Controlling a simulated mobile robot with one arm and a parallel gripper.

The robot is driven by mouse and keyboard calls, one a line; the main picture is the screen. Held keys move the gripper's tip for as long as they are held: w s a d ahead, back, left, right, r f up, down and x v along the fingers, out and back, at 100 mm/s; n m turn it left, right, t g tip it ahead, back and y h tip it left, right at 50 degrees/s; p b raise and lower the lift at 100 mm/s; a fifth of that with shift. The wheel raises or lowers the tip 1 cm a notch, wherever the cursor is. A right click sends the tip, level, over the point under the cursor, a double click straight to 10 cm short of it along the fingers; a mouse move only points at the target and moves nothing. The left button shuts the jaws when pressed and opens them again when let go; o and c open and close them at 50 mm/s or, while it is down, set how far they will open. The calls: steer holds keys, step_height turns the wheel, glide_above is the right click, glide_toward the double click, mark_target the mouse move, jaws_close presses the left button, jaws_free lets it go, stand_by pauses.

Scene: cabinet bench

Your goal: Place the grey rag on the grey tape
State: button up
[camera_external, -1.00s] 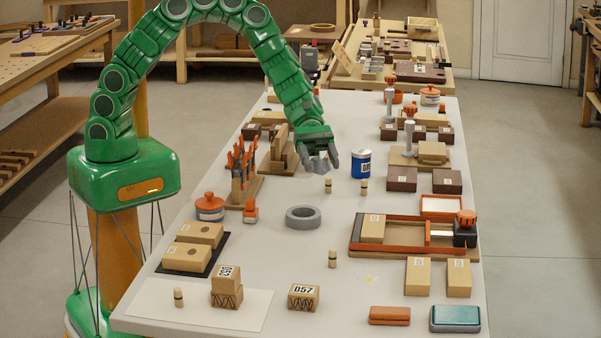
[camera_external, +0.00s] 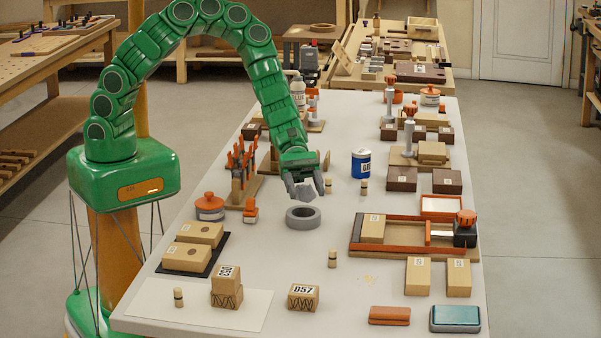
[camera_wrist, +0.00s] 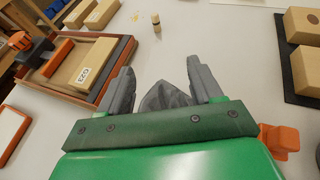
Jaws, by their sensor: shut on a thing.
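My gripper (camera_external: 306,189) is shut on the grey rag (camera_external: 304,194), a crumpled dark grey cloth between the two grey fingers. The rag also shows between the fingers in the wrist view (camera_wrist: 164,97). The grey tape (camera_external: 303,223), a thick ring with an open middle, lies flat on the bench just below the gripper in the external view. The rag is held above the bench, close to the far side of the tape and apart from it. In the wrist view the tape is not visible, hidden behind the gripper.
A red-lidded jar (camera_external: 209,208) and a small orange-topped piece (camera_external: 250,211) stand left of the tape. A blue can (camera_external: 361,163) and small wooden pegs (camera_external: 364,188) stand to the right. A wooden clamp fixture (camera_external: 400,252) lies further right. The bench in front of the tape is mostly clear.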

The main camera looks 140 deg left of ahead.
mark_target(306, 202)
steer(key=shift+f, duration=2.05)
steer(key=o, duration=1)
steer(key=shift+f, duration=0.1)
steer(key=shift+o, duration=0.2)
steer(key=shift+s+a+r, duration=0.25)
steer(key=shift+s+r, duration=0.15)
steer(key=shift+s, duration=0.05)
steer(key=v, duration=1.1)
steer(key=shift+w, duration=0.1)
